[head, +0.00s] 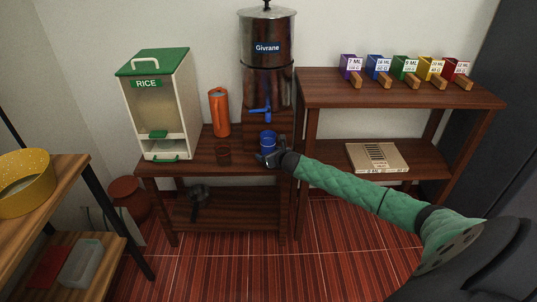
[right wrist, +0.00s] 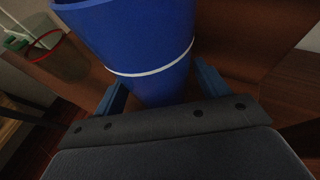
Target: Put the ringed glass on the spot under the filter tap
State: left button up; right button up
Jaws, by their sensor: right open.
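The ringed glass (head: 268,141) is blue and stands upright on the dark wooden stand, just below the blue filter tap (head: 262,110) in the head view. In the right wrist view the glass (right wrist: 145,55) shows a white ring around it. My right gripper (head: 268,158) is open, low at the front of the glass, with a finger on each side of it. I cannot tell whether the fingers touch it. The spot under the tap is hidden by the glass and gripper. My left gripper is not in view.
An orange flask (head: 219,112) and a rice dispenser (head: 155,100) stand farther left. The steel filter (head: 267,85) rises behind. A higher shelf (head: 400,95) with several coloured boxes is on the right.

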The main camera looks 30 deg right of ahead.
jog(key=shift+r, duration=0.1)
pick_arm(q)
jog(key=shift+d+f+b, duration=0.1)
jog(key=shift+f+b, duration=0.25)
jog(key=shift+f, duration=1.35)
pick_arm(e)
jog(key=v, duration=1.2)
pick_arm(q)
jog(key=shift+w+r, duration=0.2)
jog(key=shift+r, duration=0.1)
